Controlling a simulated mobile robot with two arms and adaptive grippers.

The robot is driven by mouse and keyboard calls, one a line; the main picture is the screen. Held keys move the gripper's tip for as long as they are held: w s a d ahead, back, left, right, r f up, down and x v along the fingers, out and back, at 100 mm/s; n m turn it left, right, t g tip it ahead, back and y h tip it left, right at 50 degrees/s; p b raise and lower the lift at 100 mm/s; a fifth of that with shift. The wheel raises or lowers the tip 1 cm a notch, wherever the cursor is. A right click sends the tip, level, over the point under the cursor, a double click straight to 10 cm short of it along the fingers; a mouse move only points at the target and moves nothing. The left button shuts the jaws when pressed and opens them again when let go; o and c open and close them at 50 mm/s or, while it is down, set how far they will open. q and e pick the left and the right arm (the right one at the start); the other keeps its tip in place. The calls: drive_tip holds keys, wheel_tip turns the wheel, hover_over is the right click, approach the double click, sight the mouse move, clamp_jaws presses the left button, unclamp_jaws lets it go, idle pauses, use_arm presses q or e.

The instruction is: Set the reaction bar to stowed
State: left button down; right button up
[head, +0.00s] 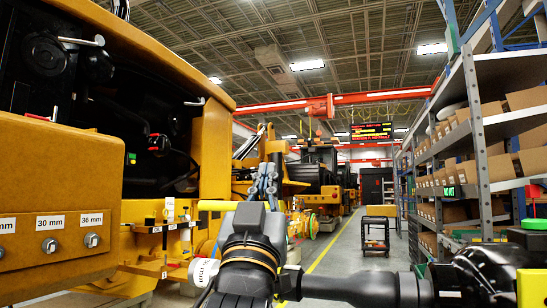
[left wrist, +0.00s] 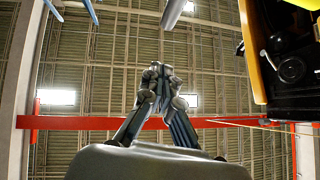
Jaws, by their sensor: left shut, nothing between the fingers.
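My left gripper (head: 265,172) stands upright in the middle of the head view, fingers pointing up, shut and empty. Its two grey-blue fingers also meet in the left wrist view (left wrist: 157,78), with only roof beams behind them. Across the bottom of the head view lies a dark bar-like body (head: 350,288), with a white-labelled cylinder (head: 203,272) showing left of my wrist. My arm hides part of it. I cannot tell whether this is the reaction bar or how the bar is set. My right gripper cannot be made out.
A yellow machine (head: 150,50) fills the left, with a yellow panel (head: 65,232) of labelled sockets in front. A grey shelf rack (head: 478,130) with boxes stands on the right. A dark cart (head: 376,235) stands in the aisle. The aisle floor (head: 340,255) is otherwise largely clear.

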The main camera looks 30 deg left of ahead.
sight(276, 151)
use_arm(q)
drive_tip(key=w+a+r, duration=0.1)
drive_tip(key=w, duration=0.1)
drive_tip(key=w+a+r+p, duration=0.1)
drive_tip(key=w, duration=0.1)
drive_tip(key=w+a+r+p, duration=0.1)
drive_tip(key=w, duration=0.1)
drive_tip(key=shift+w, duration=0.3)
drive_tip(key=shift+r, duration=0.1)
